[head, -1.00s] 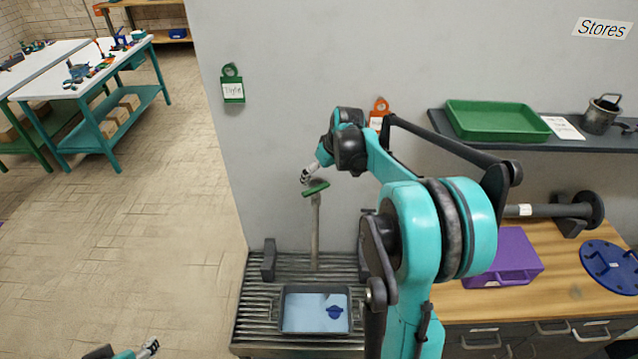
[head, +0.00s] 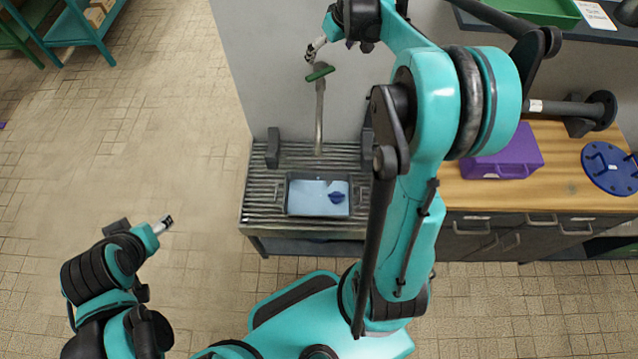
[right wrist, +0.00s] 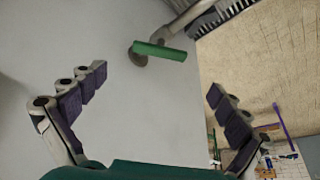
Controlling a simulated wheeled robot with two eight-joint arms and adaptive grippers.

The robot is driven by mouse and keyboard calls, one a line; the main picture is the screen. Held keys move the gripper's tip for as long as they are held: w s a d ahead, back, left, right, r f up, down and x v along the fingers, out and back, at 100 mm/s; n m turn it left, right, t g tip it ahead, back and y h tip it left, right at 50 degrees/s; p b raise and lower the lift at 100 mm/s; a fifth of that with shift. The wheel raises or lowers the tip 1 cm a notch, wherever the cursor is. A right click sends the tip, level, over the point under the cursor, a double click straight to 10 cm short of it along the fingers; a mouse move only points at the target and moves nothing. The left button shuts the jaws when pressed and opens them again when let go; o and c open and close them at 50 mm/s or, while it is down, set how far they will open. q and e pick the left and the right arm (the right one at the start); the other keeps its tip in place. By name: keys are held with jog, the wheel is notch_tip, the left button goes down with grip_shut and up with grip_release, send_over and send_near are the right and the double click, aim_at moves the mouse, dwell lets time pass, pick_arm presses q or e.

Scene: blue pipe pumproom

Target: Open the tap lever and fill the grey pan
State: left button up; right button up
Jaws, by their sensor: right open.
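The tap is a grey pipe (head: 319,115) with a green lever (head: 320,72) across its top, in front of the grey wall. The lever also shows in the right wrist view (right wrist: 160,51). The grey pan (head: 287,198) sits on a slatted rack below the tap. Its inside is light blue, and a dark blue knob-like piece (head: 337,197) shows in it. My right gripper (head: 312,50) is open, just above and left of the lever, apart from it. In the right wrist view its spread fingers (right wrist: 150,105) have nothing between them. My left gripper (head: 165,222) is low at the left, away from the rack.
The slatted rack (head: 262,190) has dark uprights (head: 273,148) beside the tap. To the right, a wooden-topped bench (head: 470,195) carries a purple box (head: 505,160) and a blue disc (head: 610,168). A shelf holds a green tray (head: 540,8).

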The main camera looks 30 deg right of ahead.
dwell(0.7)
jog(key=g+p, duration=0.4)
jog(key=p, duration=0.2)
send_over(320, 72)
notch_tip(320, 72, down, 2)
jog(key=shift+d+f, duration=0.1)
jog(key=shift+f, duration=0.6)
notch_tip(320, 72, down, 8)
jog(key=shift+r+b, duration=0.25)
jog(key=shift+b, duration=0.25)
jog(key=c, duration=1)
